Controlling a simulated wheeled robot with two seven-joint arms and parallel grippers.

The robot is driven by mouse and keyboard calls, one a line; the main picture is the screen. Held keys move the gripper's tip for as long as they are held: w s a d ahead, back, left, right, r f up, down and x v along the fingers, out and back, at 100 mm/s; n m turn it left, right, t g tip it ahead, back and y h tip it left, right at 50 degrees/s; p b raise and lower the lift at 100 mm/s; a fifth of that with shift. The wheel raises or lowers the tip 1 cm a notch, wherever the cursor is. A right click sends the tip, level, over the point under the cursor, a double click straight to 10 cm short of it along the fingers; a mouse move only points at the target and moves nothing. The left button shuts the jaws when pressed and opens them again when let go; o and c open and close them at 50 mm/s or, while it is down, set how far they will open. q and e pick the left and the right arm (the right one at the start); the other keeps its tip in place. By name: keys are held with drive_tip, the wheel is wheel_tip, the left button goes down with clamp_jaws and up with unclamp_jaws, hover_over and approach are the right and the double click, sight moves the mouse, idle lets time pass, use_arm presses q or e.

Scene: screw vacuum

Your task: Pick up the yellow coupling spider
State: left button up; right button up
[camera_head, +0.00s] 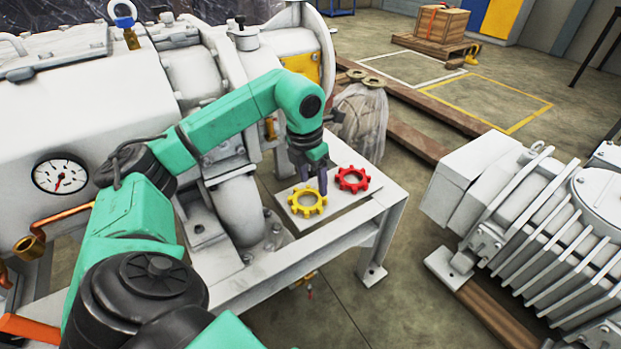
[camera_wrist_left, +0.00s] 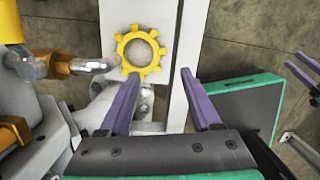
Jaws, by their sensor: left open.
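The yellow coupling spider (camera_head: 307,212) is a toothed ring lying flat on a pale plate (camera_head: 345,197) on the white frame.
A red spider (camera_head: 340,180) lies right of the yellow one on the same plate. The large white pump (camera_head: 110,80) with a gauge (camera_head: 60,174) stands left and behind. A second white machine (camera_head: 540,210) stands right, with open floor between.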

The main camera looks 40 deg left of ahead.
use_arm(q)
drive_tip(key=b, duration=0.1)
hover_over(318, 207)
drive_tip(key=s, duration=0.1)
wheel_tip(318, 207, down, 5)
drive_tip(key=shift+r, duration=0.1)
drive_tip(key=f, duration=0.1)
drive_tip(key=f+b, duration=0.1)
drive_tip(key=f, duration=0.1)
drive_tip(key=w+f+b, duration=0.1)
drive_tip(key=f, duration=0.1)
drive_tip(key=shift+r, duration=0.1)
use_arm(e)
drive_tip(key=a+f+m+t+y, duration=0.1)
drive_tip(key=a+f+t, duration=0.1)
drive_tip(key=f+t, duration=0.1)
drive_tip(key=shift+a+f, duration=0.15)
drive_tip(key=shift+a, duration=0.25)
use_arm(q)
clamp_jaws()
